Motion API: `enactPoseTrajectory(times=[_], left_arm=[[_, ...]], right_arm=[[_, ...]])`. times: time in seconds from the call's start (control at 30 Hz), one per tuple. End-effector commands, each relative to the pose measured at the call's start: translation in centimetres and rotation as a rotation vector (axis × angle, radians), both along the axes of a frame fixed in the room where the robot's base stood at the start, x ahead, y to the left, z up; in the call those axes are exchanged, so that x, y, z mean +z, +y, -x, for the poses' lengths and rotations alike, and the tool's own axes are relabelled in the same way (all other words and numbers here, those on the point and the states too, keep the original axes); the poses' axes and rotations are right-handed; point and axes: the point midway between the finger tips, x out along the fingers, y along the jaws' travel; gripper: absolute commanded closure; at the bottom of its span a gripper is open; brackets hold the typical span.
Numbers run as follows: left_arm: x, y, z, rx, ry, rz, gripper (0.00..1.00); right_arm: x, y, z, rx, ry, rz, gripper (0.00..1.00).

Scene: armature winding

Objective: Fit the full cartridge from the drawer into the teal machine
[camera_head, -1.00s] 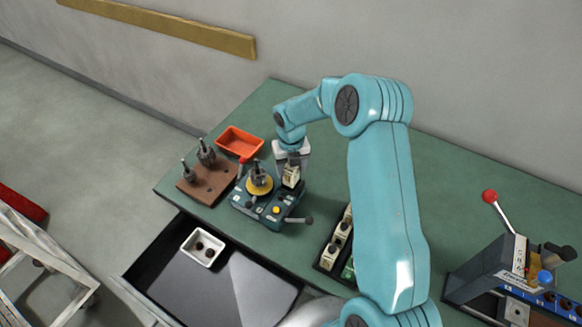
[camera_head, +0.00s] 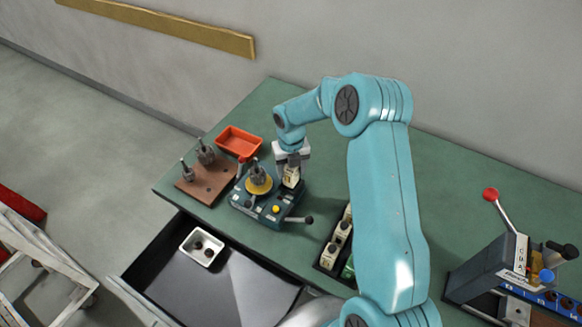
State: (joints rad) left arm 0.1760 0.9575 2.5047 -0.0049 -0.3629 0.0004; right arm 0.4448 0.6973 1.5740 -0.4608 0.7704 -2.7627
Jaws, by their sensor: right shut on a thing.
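The teal machine (camera_head: 257,207) sits on the green table near its front left. It carries a yellow disc (camera_head: 259,184) with a grey spindle part, a yellow button and a black-knobbed lever. My right gripper (camera_head: 291,170) points down at the machine's right rear. It is shut on a cream cartridge (camera_head: 291,178), which stands upright at the machine. I cannot tell whether the cartridge is fully seated, as its lower end is hard to make out. The drawer (camera_head: 235,275) is open at the table's front. My left gripper is not in view.
A small white tray (camera_head: 190,248) with dark round pieces lies in the drawer. A brown board (camera_head: 205,188) with metal parts and an orange tray (camera_head: 238,135) stand left and behind. A black rack (camera_head: 327,262) with cream cartridges and a red-knobbed lever press (camera_head: 482,272) stand to the right.

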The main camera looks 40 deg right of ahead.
Motion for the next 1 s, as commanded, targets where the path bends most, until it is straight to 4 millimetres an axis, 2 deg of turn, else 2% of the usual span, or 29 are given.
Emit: enactPoseTrajectory(times=[1.0], left_arm=[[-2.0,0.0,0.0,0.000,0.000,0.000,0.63]], right_arm=[[-2.8,0.0,0.0,0.000,-0.001,0.000,0.75]])
